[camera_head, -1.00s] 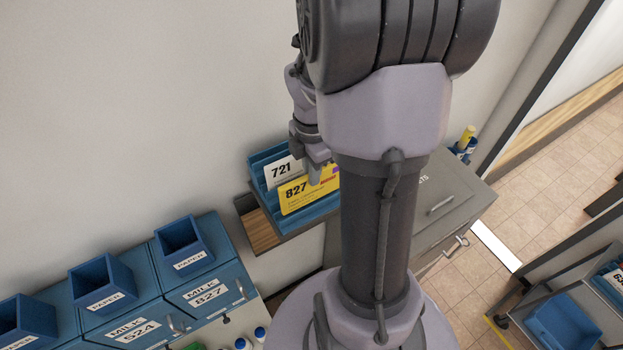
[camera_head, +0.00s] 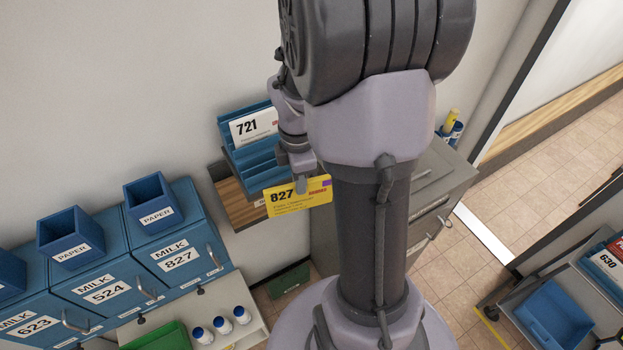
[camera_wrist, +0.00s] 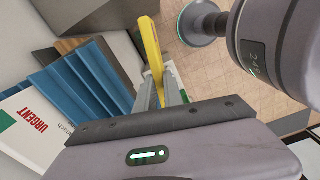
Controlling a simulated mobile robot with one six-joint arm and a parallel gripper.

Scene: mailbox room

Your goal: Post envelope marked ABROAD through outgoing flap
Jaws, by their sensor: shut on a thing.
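My gripper (camera_head: 301,184) is shut on the upper edge of a yellow envelope (camera_head: 283,203) printed 827. A red word and a purple patch are at its right end, too small to read. The wrist view shows this envelope edge-on (camera_wrist: 151,45) between the fingers (camera_wrist: 160,88). The envelope is held in front of a blue rack (camera_head: 234,150), clear of its slots. A white envelope (camera_head: 252,126) printed 721 stands in the rack; in the wrist view a white envelope (camera_wrist: 28,128) reads URGENT. I cannot make out a flap marked outgoing.
The rack is on a wooden wall shelf (camera_head: 228,200). A grey cabinet (camera_head: 437,190) with handles stands right of it, partly behind my arm. Blue MILK boxes (camera_head: 175,240) with PAPER bins, and bottles (camera_head: 222,325) below, are at left. A trolley (camera_head: 590,300) is at right.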

